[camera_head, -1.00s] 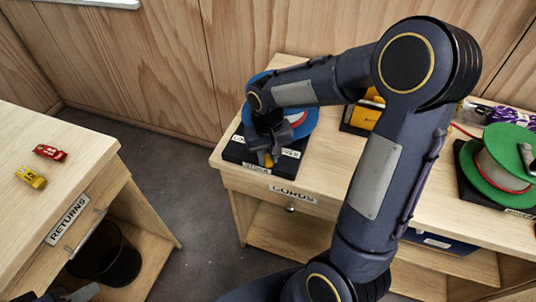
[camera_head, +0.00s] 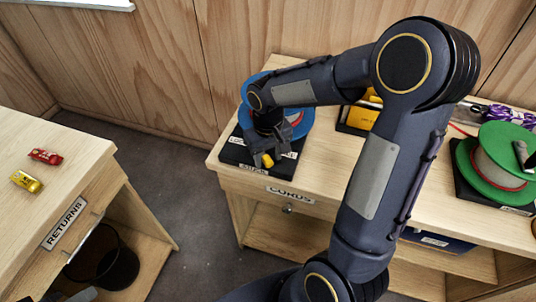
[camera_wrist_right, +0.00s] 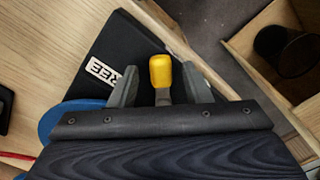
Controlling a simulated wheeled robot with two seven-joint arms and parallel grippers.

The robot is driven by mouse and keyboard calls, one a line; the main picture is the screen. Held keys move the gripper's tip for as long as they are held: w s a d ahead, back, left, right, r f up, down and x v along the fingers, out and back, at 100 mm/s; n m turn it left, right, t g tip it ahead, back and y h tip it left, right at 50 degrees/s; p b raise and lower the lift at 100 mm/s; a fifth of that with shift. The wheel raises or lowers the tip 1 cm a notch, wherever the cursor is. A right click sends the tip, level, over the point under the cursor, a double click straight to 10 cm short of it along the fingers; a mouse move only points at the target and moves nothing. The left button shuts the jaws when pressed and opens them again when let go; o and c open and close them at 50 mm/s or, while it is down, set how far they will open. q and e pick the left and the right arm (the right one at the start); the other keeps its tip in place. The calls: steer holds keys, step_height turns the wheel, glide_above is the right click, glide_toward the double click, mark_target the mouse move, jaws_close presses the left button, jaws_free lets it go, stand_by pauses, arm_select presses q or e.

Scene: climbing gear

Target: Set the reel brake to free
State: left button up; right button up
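The blue reel (camera_head: 299,120) stands on a black base (camera_head: 233,153) at the left end of the cords table, partly hidden by my right arm. Its brake lever has a yellow knob (camera_head: 267,160), which also shows in the right wrist view (camera_wrist_right: 160,70) on a grey stem. My right gripper (camera_head: 266,155) is down at the lever. In the right wrist view its fingers (camera_wrist_right: 161,88) are apart on either side of the stem, with gaps visible. A FREE label (camera_wrist_right: 103,72) lies left of the knob there. A dark piece at the head view's bottom-left edge may be my left gripper (camera_head: 82,295).
A green reel (camera_head: 494,180) on a black base stands at the table's right. A yellow item (camera_head: 361,118) in a dark tray sits behind my arm. The returns table (camera_head: 55,185) on the left holds a red and a yellow piece. A black bin (camera_head: 108,268) stands below it.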

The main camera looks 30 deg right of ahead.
mark_target(268, 159)
step_height(268, 159, up, 7)
steer(key=shift+r, duration=0.4)
stand_by(0.5)
steer(key=shift+s+r, duration=0.15)
steer(key=shift+s, duration=0.05)
steer(key=s+a+t+y, duration=0.2)
steer(key=s, duration=0.6)
steer(key=s+a+r+t+y, duration=0.1)
steer(key=s+a+t, duration=0.2)
steer(key=s, duration=0.5)
steer(key=shift+s+a+r+m+t+y, duration=0.2)
steer(key=shift+s+r+m+t+y, duration=0.1)
steer(key=shift+s+m+y, duration=0.1)
